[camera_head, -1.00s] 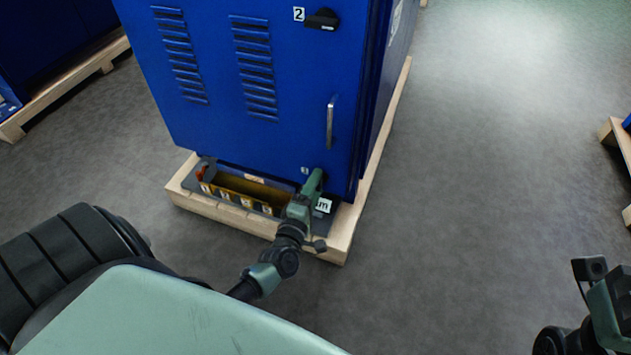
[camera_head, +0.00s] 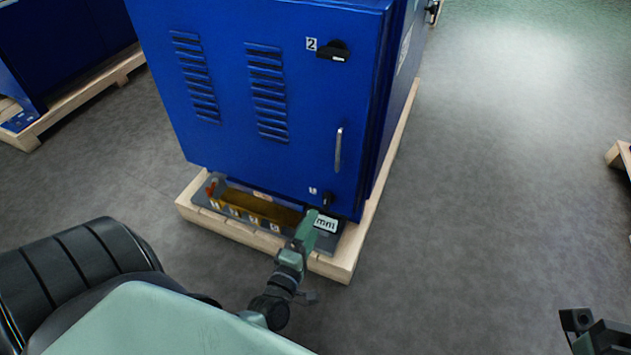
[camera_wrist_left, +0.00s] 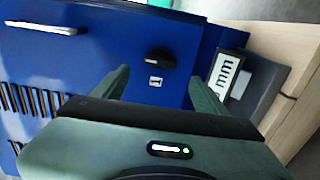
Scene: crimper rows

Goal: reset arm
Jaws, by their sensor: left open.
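My left gripper (camera_head: 308,222) is low in front of the blue cabinet (camera_head: 240,130), over the right end of the grey tray (camera_head: 342,238) at its foot. In the left wrist view its two fingers (camera_wrist_left: 160,85) are apart with nothing between them. That label also shows in the head view (camera_head: 326,223), just right of the fingers. My right gripper (camera_head: 590,325) is partly visible at the lower right corner; its fingers cannot be made out.
The cabinet stands on a wooden pallet (camera_head: 345,262). The tray holds a yellow bin (camera_head: 262,207) with several white labels. The door has a handle (camera_head: 338,150) and an upper knob marked 2 (camera_head: 333,51). Grey floor (camera_head: 480,190) is clear to the right. Another pallet (camera_head: 80,95) is at left.

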